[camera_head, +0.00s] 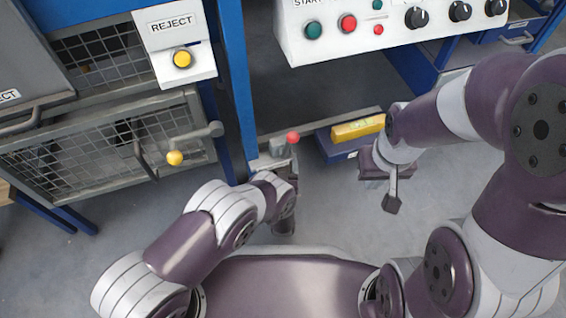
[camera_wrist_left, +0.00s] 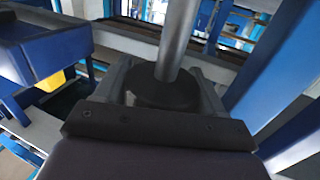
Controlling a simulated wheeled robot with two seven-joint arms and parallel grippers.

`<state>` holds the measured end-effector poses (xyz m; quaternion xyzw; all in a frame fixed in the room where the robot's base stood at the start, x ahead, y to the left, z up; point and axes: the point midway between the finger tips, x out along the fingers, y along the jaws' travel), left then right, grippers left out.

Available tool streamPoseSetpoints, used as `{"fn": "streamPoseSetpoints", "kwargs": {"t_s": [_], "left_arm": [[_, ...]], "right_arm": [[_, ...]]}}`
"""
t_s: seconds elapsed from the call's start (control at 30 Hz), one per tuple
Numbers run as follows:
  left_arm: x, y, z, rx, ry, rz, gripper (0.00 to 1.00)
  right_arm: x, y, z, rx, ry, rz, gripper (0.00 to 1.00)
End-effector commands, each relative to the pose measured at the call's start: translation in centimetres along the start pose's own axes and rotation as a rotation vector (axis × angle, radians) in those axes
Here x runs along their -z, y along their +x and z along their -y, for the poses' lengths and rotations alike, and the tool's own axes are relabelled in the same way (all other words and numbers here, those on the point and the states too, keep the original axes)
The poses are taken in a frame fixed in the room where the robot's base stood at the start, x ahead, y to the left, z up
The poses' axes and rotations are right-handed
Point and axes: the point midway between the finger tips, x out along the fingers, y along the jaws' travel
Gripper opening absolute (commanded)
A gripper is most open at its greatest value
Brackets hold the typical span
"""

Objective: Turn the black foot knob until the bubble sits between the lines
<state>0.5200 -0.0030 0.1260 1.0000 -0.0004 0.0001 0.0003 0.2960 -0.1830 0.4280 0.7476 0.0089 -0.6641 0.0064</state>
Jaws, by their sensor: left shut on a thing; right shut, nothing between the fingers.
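The black foot knob (camera_wrist_left: 160,92) is a dark round disc under an upright metal rod (camera_wrist_left: 178,35) in the left wrist view. My left gripper (camera_wrist_left: 166,88) has a finger on each side of the knob and is shut on it. In the head view my left gripper (camera_head: 283,165) is low by the machine's blue leg, and the knob is hidden there. A yellow spirit level (camera_head: 358,128) lies to its right. Its vial is too small to read the bubble against the lines. My right gripper (camera_head: 391,204) is shut and empty, below and right of the level.
A red ball (camera_head: 293,137) is just above my left gripper. A blue upright (camera_head: 235,85) stands close to its left. The control panel (camera_head: 345,38) overhangs behind, and a mesh door (camera_head: 80,155) is at left. Grey floor (camera_head: 335,205) is open between the grippers.

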Motion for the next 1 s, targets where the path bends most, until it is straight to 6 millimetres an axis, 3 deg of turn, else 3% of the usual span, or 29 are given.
{"fn": "streamPoseSetpoints", "kwargs": {"t_s": [0.6, 0.63, 1.0], "left_arm": [[-0.03, -0.01, 0.1, 0.053, 0.002, 0.001, 0.39], [-0.02, -0.01, 0.1, 0.053, 0.002, 0.001, 0.73], [-0.03, 0.04, 0.12, 0.053, 0.001, 0.0, 0.75]], "right_arm": [[-0.04, 0.37, 0.0, 0.0, 0.0, 0.0, 0.0], [-0.04, 0.37, 0.0, 0.0, 0.0, 0.0, 0.0], [-0.04, 0.4, 0.0, 0.0, 0.0, 0.0, 0.0]]}}
